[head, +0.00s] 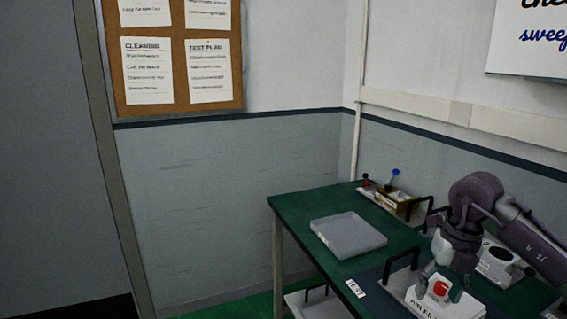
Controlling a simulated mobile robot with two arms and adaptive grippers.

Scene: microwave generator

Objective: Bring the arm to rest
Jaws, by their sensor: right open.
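My right arm comes in from the right over the green table. My right gripper (441,284) points down at the near part of the table, its fingers open. It is over a white box (420,304) with a red knob (440,288) and a partly legible label. The red knob shows between the fingertips; I cannot tell whether they touch it. My left gripper is not in view.
A grey tray (348,236) lies on the green table (297,204). Behind it stands a device with red and blue knobs (395,173). Another white unit (497,256) is under my arm. A "TEST" label (355,288) lies at the near edge. Walls close off the back.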

